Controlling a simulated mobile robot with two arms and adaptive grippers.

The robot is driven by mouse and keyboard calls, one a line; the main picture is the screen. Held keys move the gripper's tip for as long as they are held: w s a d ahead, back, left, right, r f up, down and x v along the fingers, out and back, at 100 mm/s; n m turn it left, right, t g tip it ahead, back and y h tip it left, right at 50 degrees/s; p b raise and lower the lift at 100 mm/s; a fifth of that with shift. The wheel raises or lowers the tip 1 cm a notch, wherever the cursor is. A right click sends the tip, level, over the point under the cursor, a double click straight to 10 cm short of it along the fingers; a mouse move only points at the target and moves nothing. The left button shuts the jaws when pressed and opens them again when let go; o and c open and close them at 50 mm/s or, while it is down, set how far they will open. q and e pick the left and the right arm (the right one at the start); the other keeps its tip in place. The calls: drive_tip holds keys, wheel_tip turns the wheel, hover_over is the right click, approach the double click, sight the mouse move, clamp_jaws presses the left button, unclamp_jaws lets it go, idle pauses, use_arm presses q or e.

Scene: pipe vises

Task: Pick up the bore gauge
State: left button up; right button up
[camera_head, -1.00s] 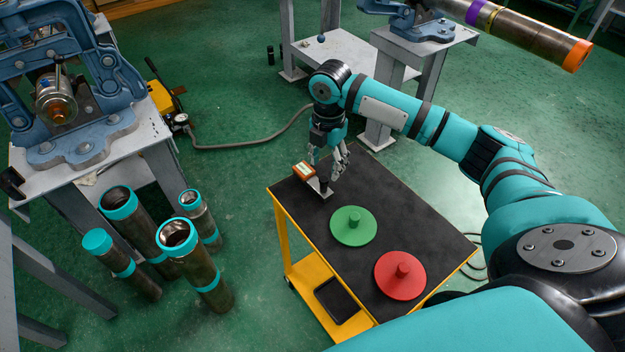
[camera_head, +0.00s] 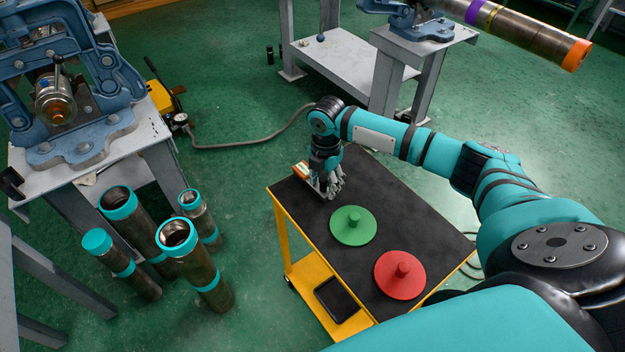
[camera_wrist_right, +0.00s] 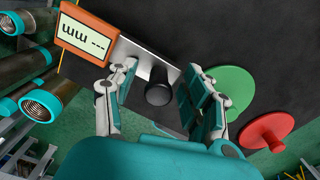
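I cannot tell how deep the fingers reach. My left gripper is not in view.
A green disc (camera_head: 353,226) and a red disc (camera_head: 400,275) with upright pegs lie on the yellow cart's black top (camera_head: 385,190). Several teal-banded pipes (camera_head: 208,275) stand on the floor at left. A vise bench (camera_head: 130,150) is beyond them. A grey hose (camera_head: 250,143) crosses the floor.

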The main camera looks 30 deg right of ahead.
clamp_jaws()
drive_tip(key=shift+w+r, duration=0.1)
idle(0.3)
